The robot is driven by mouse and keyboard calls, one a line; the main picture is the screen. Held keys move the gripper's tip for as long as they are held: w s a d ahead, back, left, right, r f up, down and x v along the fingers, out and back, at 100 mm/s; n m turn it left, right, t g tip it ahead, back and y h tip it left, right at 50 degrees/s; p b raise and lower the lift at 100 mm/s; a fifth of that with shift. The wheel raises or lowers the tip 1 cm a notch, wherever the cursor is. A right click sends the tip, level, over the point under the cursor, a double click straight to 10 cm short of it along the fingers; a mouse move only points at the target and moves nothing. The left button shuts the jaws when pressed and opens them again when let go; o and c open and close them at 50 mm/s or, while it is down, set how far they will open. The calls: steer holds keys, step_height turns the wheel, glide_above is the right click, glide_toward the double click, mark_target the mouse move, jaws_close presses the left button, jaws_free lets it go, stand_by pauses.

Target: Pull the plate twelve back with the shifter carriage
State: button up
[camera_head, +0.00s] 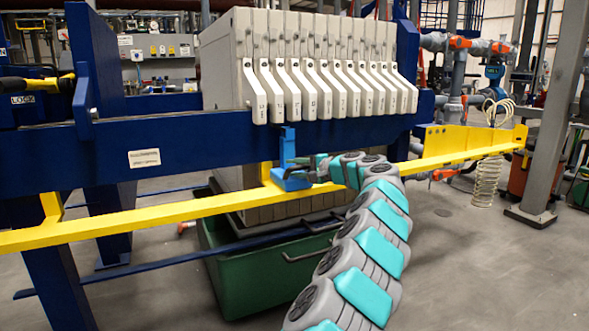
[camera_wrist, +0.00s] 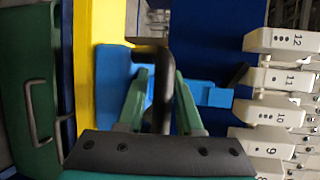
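The shifter carriage (camera_head: 289,165) is a blue block with an upright tab, on the yellow rail in front of the press. The wrist view shows its blue body (camera_wrist: 205,92) and its dark bar handle (camera_wrist: 161,88). My gripper (camera_wrist: 162,72) has its two green fingers on either side of this handle, the tips close against it; it appears shut on it. In the wrist view, plate twelve (camera_wrist: 288,40) shows its white numbered handle at the top right. In the head view the leftmost plate handle (camera_head: 260,92) stands close beside the others in the pack.
The yellow rail (camera_head: 150,216) runs along the press, below the blue side beam (camera_head: 205,143). The beam left of the plate pack is free of plates. A green bin (camera_head: 240,270) with a bar handle sits underneath. Plates 11 (camera_wrist: 290,79), 10 and 9 follow plate twelve.

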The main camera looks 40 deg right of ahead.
mark_target(304, 168)
steer(key=shift+b+v, duration=0.45)
steer(key=shift+v, duration=3.45)
